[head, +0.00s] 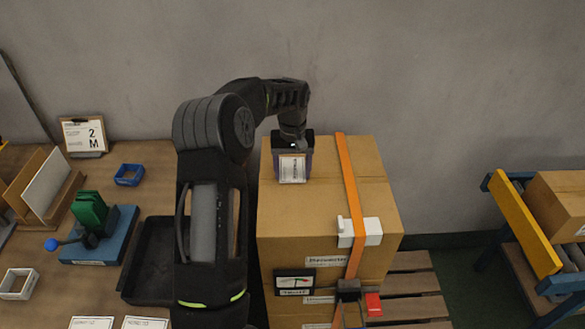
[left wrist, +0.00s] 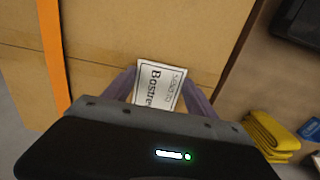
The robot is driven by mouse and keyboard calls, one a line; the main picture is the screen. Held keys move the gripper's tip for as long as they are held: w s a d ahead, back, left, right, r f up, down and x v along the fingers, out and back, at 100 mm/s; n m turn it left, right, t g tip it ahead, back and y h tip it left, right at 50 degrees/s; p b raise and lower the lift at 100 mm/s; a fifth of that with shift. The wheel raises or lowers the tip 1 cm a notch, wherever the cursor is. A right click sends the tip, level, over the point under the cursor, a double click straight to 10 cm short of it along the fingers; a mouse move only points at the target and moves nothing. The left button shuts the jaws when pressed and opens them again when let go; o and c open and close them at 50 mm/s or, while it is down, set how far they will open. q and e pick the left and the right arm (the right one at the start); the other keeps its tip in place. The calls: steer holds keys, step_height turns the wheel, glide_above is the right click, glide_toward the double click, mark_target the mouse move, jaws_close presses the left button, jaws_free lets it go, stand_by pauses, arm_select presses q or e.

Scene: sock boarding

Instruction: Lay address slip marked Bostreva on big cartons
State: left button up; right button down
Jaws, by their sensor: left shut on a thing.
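The address slip (left wrist: 157,82) is a small white card; the letters "Bostre" show on it in the left wrist view, and the rest of the word is hidden. It also shows in the head view (head: 292,168), over the top of the big carton (head: 325,205). My left gripper (head: 292,152) is shut on the slip, with its fingers (left wrist: 160,88) on both sides of it. I cannot tell whether the slip touches the carton top. The big carton is brown, with an orange strap (head: 350,190) over it. My right gripper is not in view.
The carton stands on a wooden pallet (head: 412,285). A white corner piece (head: 372,232) sits at its front edge under the strap. A wooden table at left holds a black tray (head: 140,290), a blue bin (head: 129,175) and a green stamp device (head: 90,210). A conveyor with another carton (head: 560,200) stands at right.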

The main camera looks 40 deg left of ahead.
mark_target(292, 176)
arm_select(q)
steer(key=shift+f+b, duration=0.35)
steer(key=shift+f, duration=0.1)
steer(key=o, duration=1.3)
steer(key=shift+c, duration=0.2)
steer(key=shift+o, duration=0.2)
steer(key=shift+s, duration=0.1)
steer(key=shift+s+f, duration=0.1)
steer(key=shift+a+r, duration=0.2)
steer(key=shift+r, duration=0.5)
step_height(292, 176, up, 12)
steer(key=shift+w+d+f, duration=0.15)
steer(key=shift+w, duration=0.05)
